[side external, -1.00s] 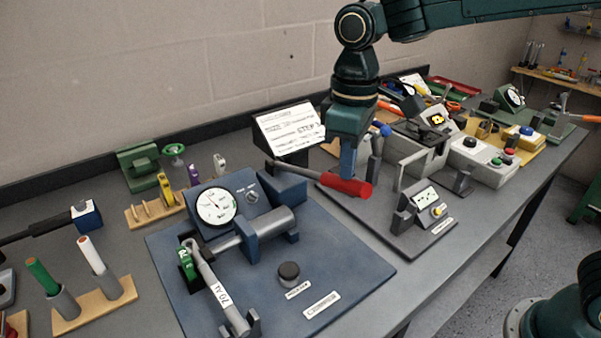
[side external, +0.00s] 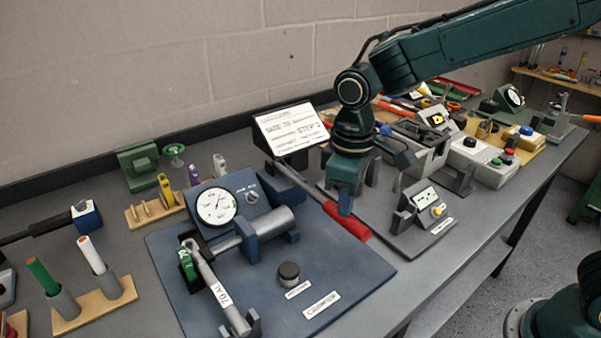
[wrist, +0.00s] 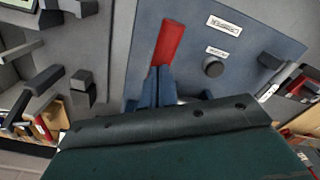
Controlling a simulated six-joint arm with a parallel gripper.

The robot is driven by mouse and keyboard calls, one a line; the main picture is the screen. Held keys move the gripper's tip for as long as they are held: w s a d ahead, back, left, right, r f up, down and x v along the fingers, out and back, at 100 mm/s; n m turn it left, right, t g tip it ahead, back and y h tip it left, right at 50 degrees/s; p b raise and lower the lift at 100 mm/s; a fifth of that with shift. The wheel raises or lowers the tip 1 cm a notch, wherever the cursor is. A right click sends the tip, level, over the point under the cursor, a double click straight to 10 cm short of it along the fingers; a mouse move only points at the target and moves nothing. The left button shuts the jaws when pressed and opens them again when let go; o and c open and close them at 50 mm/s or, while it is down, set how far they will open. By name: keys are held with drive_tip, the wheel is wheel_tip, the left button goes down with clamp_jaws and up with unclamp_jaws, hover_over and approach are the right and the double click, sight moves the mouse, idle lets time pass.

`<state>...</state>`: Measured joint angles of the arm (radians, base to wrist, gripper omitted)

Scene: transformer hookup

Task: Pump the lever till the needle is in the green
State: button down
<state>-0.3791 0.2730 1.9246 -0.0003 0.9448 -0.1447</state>
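The pump lever is a grey rod with a red handle (side external: 347,221), sloping down over the blue base plate (side external: 345,283). The red handle also shows in the wrist view (wrist: 168,43). My gripper (side external: 345,208) is at the handle from above, its blue fingers together and touching or almost touching it; I see no handle between them. The fingers also show in the wrist view (wrist: 160,75). The round white gauge (side external: 216,206) stands on the blue box behind the cylinder (side external: 268,225). Its needle points roughly upward; its exact place against the green is too small to tell.
A black knob (side external: 289,272) stands on the plate in front of the cylinder. A sign (side external: 292,128) stands behind the lever. A grey panel with a yellow knob (side external: 437,211) is close to the right of the handle.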

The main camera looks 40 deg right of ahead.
drive_tip(key=shift+f, duration=0.55)
wheel_tip(320, 180, up, 11)
drive_tip(key=shift+w+r, duration=0.2)
drive_tip(key=shift+w, duration=0.15)
idle(0.7)
idle(3.1)
drive_tip(key=shift+r, duration=0.15)
drive_tip(key=shift+r, duration=2.4)
